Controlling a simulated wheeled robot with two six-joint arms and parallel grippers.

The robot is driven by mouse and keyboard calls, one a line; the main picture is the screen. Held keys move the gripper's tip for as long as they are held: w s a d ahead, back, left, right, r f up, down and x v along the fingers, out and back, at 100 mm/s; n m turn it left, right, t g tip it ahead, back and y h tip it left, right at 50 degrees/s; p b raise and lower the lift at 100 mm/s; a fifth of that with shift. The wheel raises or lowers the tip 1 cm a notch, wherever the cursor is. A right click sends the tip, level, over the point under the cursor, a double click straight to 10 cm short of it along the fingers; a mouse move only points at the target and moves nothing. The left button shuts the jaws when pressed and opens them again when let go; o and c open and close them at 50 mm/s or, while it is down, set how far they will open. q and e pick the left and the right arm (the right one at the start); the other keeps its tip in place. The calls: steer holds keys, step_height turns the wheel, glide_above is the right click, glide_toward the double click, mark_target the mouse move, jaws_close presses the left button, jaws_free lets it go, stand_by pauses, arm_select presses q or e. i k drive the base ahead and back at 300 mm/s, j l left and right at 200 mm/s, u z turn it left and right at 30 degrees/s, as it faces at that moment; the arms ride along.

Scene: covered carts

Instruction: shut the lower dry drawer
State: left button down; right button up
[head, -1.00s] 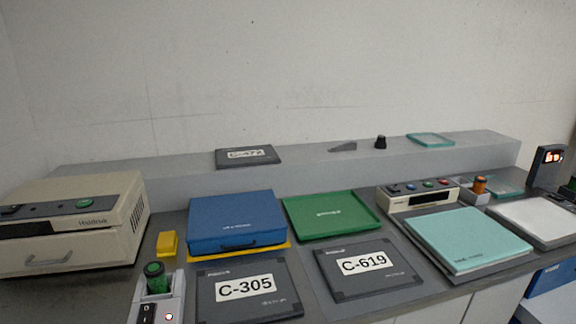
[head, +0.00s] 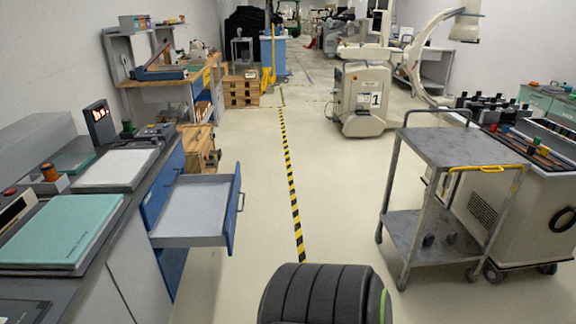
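A blue-fronted drawer (head: 194,207) with a pale grey inside stands pulled out from the blue cabinet (head: 173,272) under the left counter. Its front faces right into the aisle and carries a light bar handle (head: 240,202). The drawer looks empty. Blue cabinet front also shows above and below the open drawer. I cannot read any label on it, so I cannot tell whether it is the lower dry drawer. Neither of my grippers is in view.
A grey two-shelf cart (head: 458,150) with a yellow handle stands on the right. Yellow-black floor tape (head: 288,165) runs down the clear aisle. A black ribbed shape (head: 318,294) fills the bottom centre. A beige machine (head: 362,97) stands farther back.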

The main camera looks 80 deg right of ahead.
mark_target(200, 210)
steer(key=z, duration=2)
steer(key=i+l+u, duration=0.15)
steer(key=i+u, duration=0.15)
steer(key=u, duration=0.2)
steer(key=i+l+u, duration=0.2)
steer(key=u, duration=0.25)
steer(key=i, duration=0.05)
